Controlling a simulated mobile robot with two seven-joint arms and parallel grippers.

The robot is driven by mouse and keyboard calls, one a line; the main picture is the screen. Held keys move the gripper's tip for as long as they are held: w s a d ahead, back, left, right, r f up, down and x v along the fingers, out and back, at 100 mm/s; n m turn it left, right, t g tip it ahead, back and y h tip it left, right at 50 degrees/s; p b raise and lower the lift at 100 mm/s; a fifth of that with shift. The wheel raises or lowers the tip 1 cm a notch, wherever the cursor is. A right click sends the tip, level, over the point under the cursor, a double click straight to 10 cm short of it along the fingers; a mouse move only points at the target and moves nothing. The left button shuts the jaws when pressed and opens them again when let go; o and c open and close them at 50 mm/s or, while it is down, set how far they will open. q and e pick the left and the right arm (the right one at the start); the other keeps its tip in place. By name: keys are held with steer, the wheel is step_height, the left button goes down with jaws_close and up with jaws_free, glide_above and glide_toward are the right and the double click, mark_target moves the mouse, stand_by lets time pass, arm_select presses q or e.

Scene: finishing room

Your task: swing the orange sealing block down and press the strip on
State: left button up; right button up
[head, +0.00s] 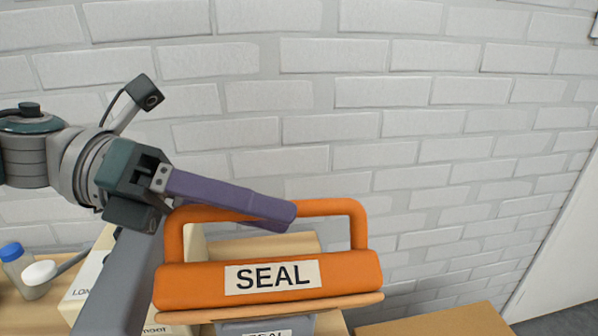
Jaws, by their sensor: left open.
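The orange sealing block (195,290) with a white SEAL label is at the lower middle of the head view. Its orange arched handle (335,207) rises from its top. A thin pale orange layer (340,302) runs along its underside; I cannot tell whether this is the strip. Below it, a grey part (236,329) with another SEAL label shows partly. My left gripper (284,216) is open, its purple fingers reaching from the left across the upper left part of the handle. I cannot tell whether they touch it. My right gripper is out of view.
A grey bar (122,285) slants up left of the block. Pale labelled boxes (92,268), partly hidden, stand behind it. A blue-capped bottle (14,260) and a white round-headed item (40,273) are far left. A cardboard-coloured surface (440,322) lies lower right. A white brick wall is behind.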

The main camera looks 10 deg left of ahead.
arm_select(q)
steer(key=shift+d, duration=0.15)
jaws_close()
stand_by(0.4)
stand_by(1.0)
